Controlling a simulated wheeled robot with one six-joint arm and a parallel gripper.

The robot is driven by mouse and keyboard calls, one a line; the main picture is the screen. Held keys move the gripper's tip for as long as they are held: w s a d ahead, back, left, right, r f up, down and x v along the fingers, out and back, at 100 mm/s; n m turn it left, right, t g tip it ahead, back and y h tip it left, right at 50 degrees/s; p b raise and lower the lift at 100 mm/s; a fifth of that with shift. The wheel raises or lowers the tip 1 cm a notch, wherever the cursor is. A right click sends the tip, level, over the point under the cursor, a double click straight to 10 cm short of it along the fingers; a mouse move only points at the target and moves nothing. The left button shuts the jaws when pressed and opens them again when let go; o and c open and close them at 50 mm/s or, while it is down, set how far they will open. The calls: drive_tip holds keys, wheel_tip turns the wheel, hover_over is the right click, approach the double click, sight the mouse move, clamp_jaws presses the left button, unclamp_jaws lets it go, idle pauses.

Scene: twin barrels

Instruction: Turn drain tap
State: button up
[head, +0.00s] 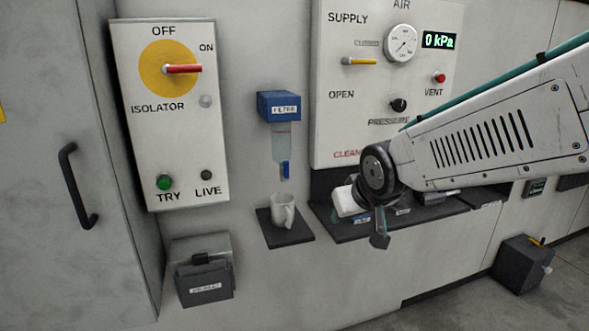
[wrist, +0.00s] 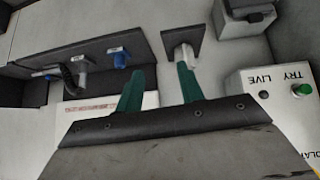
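The drain tap (head: 285,171) is a small blue lever hanging under the clear bowl (head: 280,142) of the blue filter (head: 279,106) on the wall. A white mug (head: 283,211) stands below it on a small dark shelf (head: 289,238). My gripper (head: 379,240) is to the right of the tap and lower, in front of the long tool shelf, apart from the tap. In the wrist view my gripper (wrist: 160,70) has its two green fingers spread with nothing held. The mug (wrist: 180,54) shows near the right fingertip there. I cannot make out the tap in that view.
A long dark shelf (head: 350,236) with tools lies behind my gripper. The isolator panel (head: 182,135) is left of the filter, the air panel (head: 335,115) right. A dark box (head: 205,280) hangs lower left. The wall between filter and arm is clear.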

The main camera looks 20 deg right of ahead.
drive_tip(key=w+t, duration=0.4)
drive_tip(key=w, duration=0.5)
drive_tip(key=n+t+y, duration=0.2)
drive_tip(key=t+y, duration=0.2)
drive_tip(key=t, duration=0.1)
approach(287, 167)
drive_tip(key=shift+t, duration=0.3)
drive_tip(key=w, duration=0.2)
drive_tip(key=w+a, duration=0.1)
drive_tip(key=w, duration=0.5)
drive_tip(key=shift+w+a+f, duration=0.2)
drive_tip(key=shift+a+f, duration=0.1)
clamp_jaws()
